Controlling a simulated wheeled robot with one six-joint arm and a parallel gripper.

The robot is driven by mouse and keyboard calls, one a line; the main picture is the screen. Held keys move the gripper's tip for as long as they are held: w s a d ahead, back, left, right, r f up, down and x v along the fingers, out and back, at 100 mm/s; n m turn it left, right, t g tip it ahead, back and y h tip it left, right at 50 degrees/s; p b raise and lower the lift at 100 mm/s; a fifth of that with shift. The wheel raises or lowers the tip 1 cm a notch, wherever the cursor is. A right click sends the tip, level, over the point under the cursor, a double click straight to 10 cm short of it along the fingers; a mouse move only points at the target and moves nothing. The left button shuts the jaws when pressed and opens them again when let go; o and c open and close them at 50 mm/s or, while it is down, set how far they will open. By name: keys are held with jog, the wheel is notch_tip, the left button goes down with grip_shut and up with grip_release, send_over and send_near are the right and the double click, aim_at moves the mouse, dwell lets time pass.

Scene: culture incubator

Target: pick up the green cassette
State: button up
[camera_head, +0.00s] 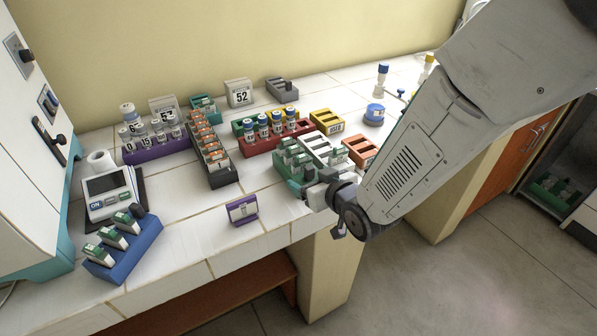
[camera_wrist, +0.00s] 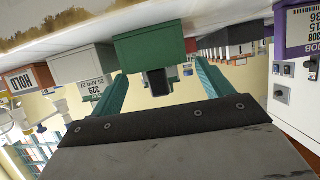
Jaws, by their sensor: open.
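The green cassette (camera_head: 281,172) sits on the tiled bench, left of a white one, with several white-and-green pieces on top. My gripper (camera_head: 297,187) is at its near end, and my wrist hides part of it. The wrist view is upside down, with the bench at the top. There the green block (camera_wrist: 156,47) shows its end face, with a dark piece (camera_wrist: 157,83) on its top side. My gripper (camera_wrist: 160,78) is open, with one teal finger toward each side of the block. I cannot tell whether either finger touches it.
White (camera_head: 322,146), yellow (camera_head: 327,121) and orange (camera_head: 361,150) blocks stand close by. A red rack (camera_head: 262,146) with vials is behind. A small purple block (camera_head: 242,209) stands near the front edge. The bench front left of my gripper is mostly clear.

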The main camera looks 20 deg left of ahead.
aim_at(302, 170)
jog(key=x, duration=0.5)
jog(key=shift+w+a+r, duration=0.15)
jog(key=shift+w+r, duration=0.05)
jog(key=shift+w, duration=0.2)
jog(key=c, duration=0.8)
jog(key=shift+r, duration=0.1)
